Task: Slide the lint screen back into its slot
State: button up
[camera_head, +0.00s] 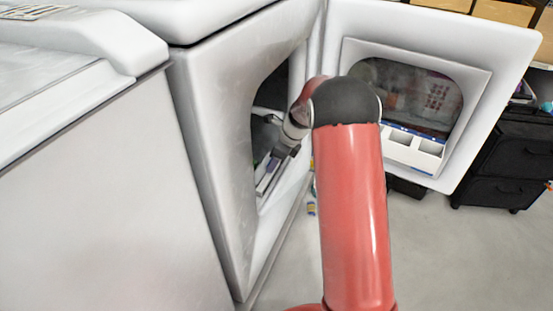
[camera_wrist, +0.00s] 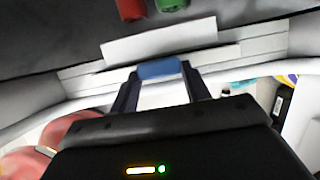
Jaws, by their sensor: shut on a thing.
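A white dryer (camera_head: 215,150) stands open, its round-cornered opening facing right. My gripper (camera_head: 268,172) reaches into the lower part of the opening. In the wrist view, my gripper's dark fingers (camera_wrist: 160,82) are shut on a piece with a blue top (camera_wrist: 159,69) and a pale face below it, which looks like the lint screen's handle. A white flat panel (camera_wrist: 160,42) lies just beyond the fingers; I cannot tell whether it is part of the screen or the slot's edge. How deep the screen sits is hidden.
The dryer door (camera_head: 485,70) is swung wide to the right. A red can (camera_wrist: 130,8) and a green can (camera_wrist: 172,4) show inside the drum. A black drawer unit (camera_head: 510,160) is at right.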

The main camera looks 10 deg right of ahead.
jog(key=shift+f+b, duration=0.55)
jog(key=shift+f, duration=0.6)
jog(key=o, duration=1.1)
jog(key=p+v, duration=0.1)
jog(key=v, duration=0.6)
jog(key=shift+s+d+r, duration=0.1)
jog(key=shift+r, duration=0.3)
